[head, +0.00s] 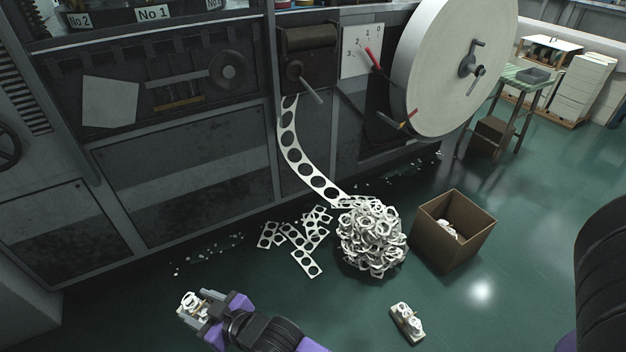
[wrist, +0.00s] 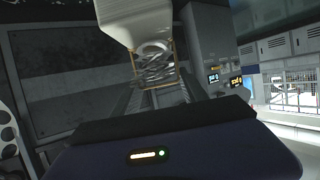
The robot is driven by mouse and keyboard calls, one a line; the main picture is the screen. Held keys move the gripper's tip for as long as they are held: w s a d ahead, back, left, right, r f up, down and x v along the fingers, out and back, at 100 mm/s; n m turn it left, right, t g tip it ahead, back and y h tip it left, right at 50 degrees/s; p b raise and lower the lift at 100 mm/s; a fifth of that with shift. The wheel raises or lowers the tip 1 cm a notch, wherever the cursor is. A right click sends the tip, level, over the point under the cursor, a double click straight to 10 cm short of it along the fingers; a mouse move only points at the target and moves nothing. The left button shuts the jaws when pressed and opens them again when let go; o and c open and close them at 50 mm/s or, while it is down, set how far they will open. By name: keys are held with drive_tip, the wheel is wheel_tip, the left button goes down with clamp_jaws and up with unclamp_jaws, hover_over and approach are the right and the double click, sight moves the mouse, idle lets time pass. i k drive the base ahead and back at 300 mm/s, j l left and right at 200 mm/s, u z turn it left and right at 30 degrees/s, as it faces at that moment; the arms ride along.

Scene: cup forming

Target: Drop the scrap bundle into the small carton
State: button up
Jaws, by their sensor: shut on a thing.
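My gripper (head: 197,309) is at the lower left of the head view, above the green floor. It is shut on a small scrap bundle (head: 189,301) of white punched strip. In the wrist view the bundle (wrist: 154,66) sits between the fingers, with loops of strip and a thin tan band showing. An open brown carton (head: 458,250) stands on the floor right of centre, well to the right of my gripper. Some white scrap lies inside it. A second similar bundle (head: 407,322) lies on the floor below the carton in the picture.
A large heap of white scrap rings (head: 371,238) stands beside the carton, between it and my gripper. Loose punched strips (head: 306,262) lie left of the heap. A punched web (head: 291,145) hangs from the machine. Another brown box (head: 492,138) stands by a far table.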

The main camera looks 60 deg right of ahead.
sight(451, 226)
drive_tip(key=k+l+z, duration=0.1)
drive_tip(key=k+z, duration=0.2)
drive_tip(key=k, duration=0.25)
drive_tip(key=z, duration=1.55)
drive_tip(key=i+l+z, duration=0.35)
drive_tip(key=i+l, duration=0.4)
drive_tip(key=l, duration=0.1)
